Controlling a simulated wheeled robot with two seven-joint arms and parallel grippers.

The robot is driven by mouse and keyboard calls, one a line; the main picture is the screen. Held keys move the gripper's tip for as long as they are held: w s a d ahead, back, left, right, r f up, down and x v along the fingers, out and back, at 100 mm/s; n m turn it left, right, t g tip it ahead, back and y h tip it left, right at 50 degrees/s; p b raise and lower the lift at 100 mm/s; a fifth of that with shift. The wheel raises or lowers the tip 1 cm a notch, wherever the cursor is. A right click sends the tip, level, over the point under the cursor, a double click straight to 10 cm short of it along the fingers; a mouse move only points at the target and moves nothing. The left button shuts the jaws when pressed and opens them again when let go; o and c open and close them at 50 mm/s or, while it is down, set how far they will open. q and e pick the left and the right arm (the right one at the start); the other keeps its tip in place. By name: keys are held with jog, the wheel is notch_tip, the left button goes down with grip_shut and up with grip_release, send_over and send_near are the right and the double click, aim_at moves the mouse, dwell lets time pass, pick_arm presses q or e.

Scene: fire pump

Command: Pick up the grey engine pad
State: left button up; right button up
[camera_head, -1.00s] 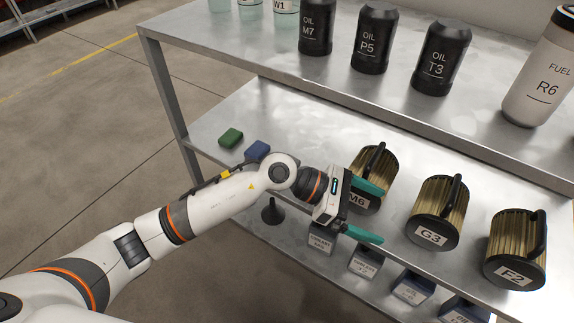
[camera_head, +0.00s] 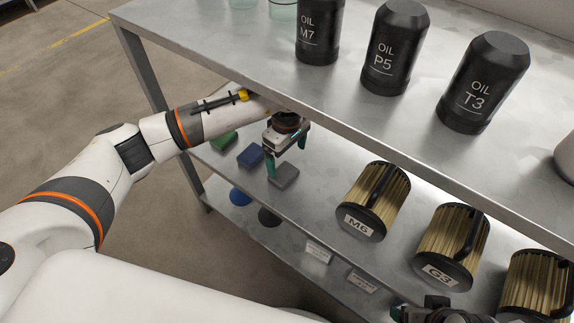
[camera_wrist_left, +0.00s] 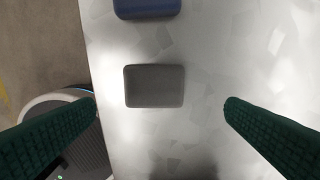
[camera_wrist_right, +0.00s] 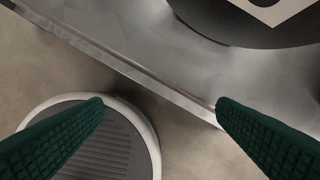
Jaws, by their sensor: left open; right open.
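The grey engine pad (camera_head: 284,175) is a small flat block lying on the middle shelf, to the right of a blue pad (camera_head: 250,155). In the left wrist view the grey pad (camera_wrist_left: 154,86) lies flat between and ahead of the two fingers. My left gripper (camera_head: 286,161) is open and empty, pointing down above the pad and apart from it. It also shows in the left wrist view (camera_wrist_left: 160,104). My right gripper (camera_wrist_right: 160,103) is open and empty near the shelf's front edge; in the head view only a part of it shows at the bottom.
A green pad (camera_head: 224,140) lies left of the blue one. Handled filter canisters M6 (camera_head: 373,203), G3 (camera_head: 451,248) and another stand to the right. The upper shelf (camera_head: 230,62), with black oil bottles (camera_head: 396,50), overhangs my left arm. Small labelled boxes sit on the lower shelf.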

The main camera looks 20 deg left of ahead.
aim_at(284, 173)
pick_arm(q)
jog(key=f, duration=0.3)
jog(key=f+b, duration=0.1)
jog(key=shift+s+a+f, duration=0.35)
jog(key=shift+a, duration=0.05)
jog(key=shift+w+f, duration=0.1)
jog(key=shift+f, duration=0.8)
pick_arm(e)
jog(key=shift+w+a+f+t, duration=0.2)
jog(key=shift+w+t, duration=0.1)
jog(key=shift+w, duration=0.2)
jog(key=shift+w+a+f+t, duration=0.15)
jog(key=shift+w+t, duration=0.15)
jog(key=shift+w, duration=0.15)
pick_arm(q)
jog(key=shift+f, duration=0.15)
pick_arm(e)
jog(key=shift+w+r, duration=0.1)
jog(key=shift+w, duration=0.1)
pick_arm(q)
jog(key=c, duration=1.1)
